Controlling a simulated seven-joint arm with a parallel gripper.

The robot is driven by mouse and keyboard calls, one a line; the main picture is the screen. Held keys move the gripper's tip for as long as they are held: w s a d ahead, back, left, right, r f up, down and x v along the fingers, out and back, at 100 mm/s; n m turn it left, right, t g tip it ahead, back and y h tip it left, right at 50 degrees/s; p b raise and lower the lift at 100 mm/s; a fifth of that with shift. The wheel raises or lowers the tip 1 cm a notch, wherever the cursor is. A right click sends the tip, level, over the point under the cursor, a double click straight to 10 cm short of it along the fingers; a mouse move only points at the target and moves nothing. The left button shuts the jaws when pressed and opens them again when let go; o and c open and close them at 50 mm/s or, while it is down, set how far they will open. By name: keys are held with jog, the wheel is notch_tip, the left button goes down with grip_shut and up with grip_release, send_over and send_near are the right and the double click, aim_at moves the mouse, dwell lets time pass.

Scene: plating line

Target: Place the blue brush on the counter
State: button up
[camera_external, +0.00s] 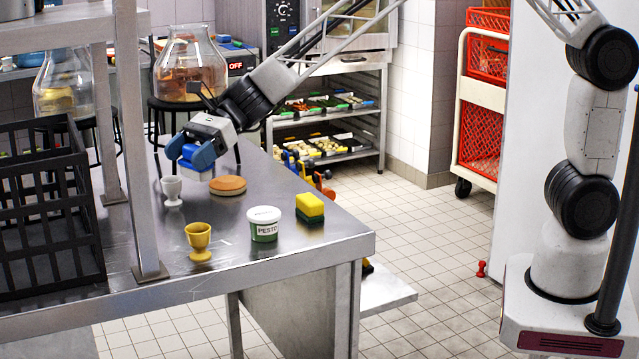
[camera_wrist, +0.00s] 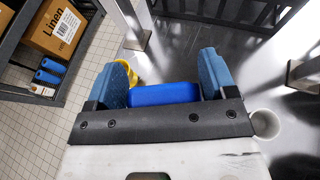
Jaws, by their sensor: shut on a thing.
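The blue brush (camera_external: 196,171) has a blue top and a pale underside. My gripper (camera_external: 190,153) is shut on it, with one blue finger on each side; the wrist view shows its blue top (camera_wrist: 165,94) between the fingers. The brush is over the far part of the steel counter (camera_external: 325,238), between a white egg cup (camera_external: 172,191) and a round tan disc (camera_external: 229,185). It looks low over the surface, but I cannot tell whether its underside touches the counter.
A yellow egg cup (camera_external: 198,241), a pesto jar (camera_external: 264,225) and a yellow-green sponge (camera_external: 310,207) stand nearer the front. A black crate (camera_external: 50,215) and a shelf post (camera_external: 137,150) are at the left. Bare counter lies between the disc and the jar.

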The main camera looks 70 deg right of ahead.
jog(key=shift+f, duration=0.3)
jog(key=shift+f, duration=0.1)
jog(key=shift+f, duration=3)
jog(key=shift+f, duration=1.9)
jog(key=shift+f, duration=0.15)
jog(key=o, duration=0.9)
